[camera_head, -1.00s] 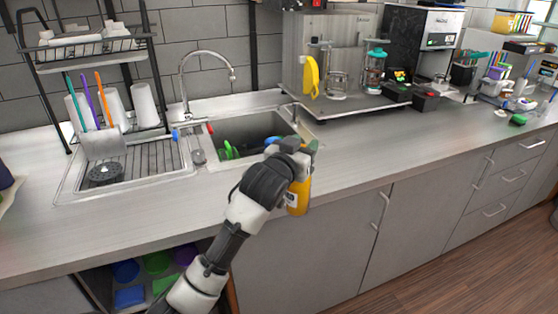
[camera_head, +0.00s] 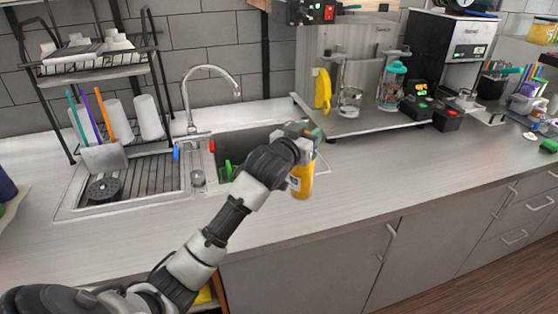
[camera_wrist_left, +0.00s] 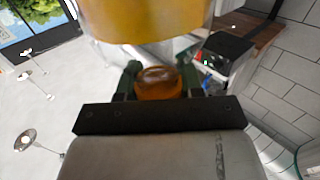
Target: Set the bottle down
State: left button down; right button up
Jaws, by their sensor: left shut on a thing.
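A yellow-orange bottle (camera_head: 302,181) with a pale label hangs below my left gripper (camera_head: 303,140) in the head view. My left gripper is shut on the bottle near its top. The bottle is upright, by the sink's right front corner at the counter's front; I cannot tell whether its base touches the counter. In the left wrist view the bottle (camera_wrist_left: 145,18) fills the top of the picture, and its orange-brown top (camera_wrist_left: 158,82) sits between the fingers. My right gripper is not in view.
The sink (camera_head: 240,150) lies behind my left arm, with a faucet (camera_head: 212,72) at its back. A raised steel shelf (camera_head: 365,122) with a glass jar (camera_head: 350,100) stands to the right. The counter (camera_head: 400,165) right of the bottle is clear.

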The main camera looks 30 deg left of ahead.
pick_arm(q)
jog(key=a+f+p, duration=0.3)
jog(key=a+f, duration=0.5)
jog(key=shift+s+f, duration=0.3)
jog(key=shift+f, duration=0.05)
jog(key=shift+d, duration=0.1)
jog(key=c, duration=0.7)
grip_release()
jog(key=shift+f, duration=0.15)
